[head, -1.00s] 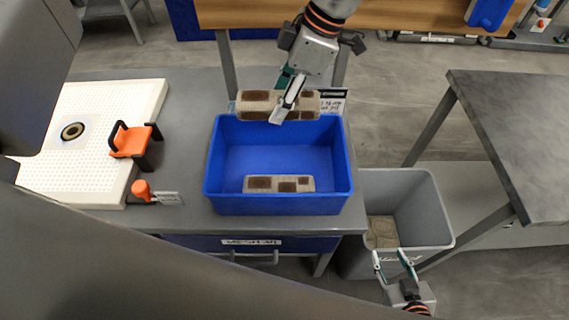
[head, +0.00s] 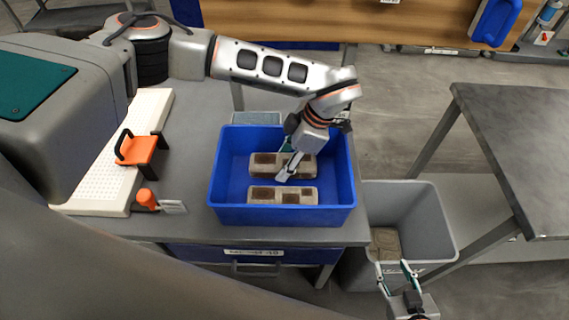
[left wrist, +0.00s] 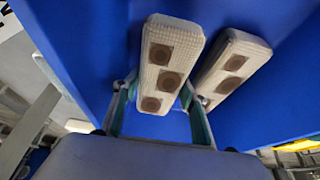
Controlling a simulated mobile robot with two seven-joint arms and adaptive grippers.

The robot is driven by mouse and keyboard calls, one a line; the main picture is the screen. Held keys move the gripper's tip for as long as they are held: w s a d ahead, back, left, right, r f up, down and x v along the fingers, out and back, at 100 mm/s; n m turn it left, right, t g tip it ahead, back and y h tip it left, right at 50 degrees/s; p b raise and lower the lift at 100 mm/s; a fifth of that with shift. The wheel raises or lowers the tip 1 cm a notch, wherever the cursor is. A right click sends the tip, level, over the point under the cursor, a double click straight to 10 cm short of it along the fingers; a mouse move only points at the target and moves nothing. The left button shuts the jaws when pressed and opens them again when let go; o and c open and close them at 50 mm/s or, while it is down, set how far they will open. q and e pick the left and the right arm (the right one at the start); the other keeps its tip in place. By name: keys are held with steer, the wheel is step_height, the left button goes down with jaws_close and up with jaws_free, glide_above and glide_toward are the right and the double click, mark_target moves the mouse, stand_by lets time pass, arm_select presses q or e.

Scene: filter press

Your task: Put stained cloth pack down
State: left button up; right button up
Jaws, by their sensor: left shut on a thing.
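My left gripper (head: 290,168) reaches down into the blue bin (head: 283,214) and is shut on a stained cloth pack (head: 262,168), a pale block with brown patches. In the left wrist view the held pack (left wrist: 168,60) sits between the two fingers. A second stained pack (head: 283,196) lies in the bin nearer the front wall, roughly parallel to the held one. It also shows in the left wrist view (left wrist: 232,68), to the right with a narrow gap. I cannot tell whether the held pack touches the bin floor. My right gripper (head: 396,268) is open and empty by the grey bin.
The blue bin stands on a grey table (head: 195,195). A grey bin (head: 436,228) at the right holds a brownish cloth (head: 385,242). An orange-handled tool (head: 140,150) and a white perforated board (head: 100,190) are at the left. A dark table (head: 520,140) stands far right.

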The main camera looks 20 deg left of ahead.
arm_select(q)
steer(key=shift+f, duration=0.7)
steer(key=shift+f, duration=0.1)
steer(key=o, duration=0.9)
steer(key=shift+r, duration=0.2)
steer(key=b+v, duration=0.1)
steer(key=v, duration=1.1)
steer(key=shift+d+f, duration=0.1)
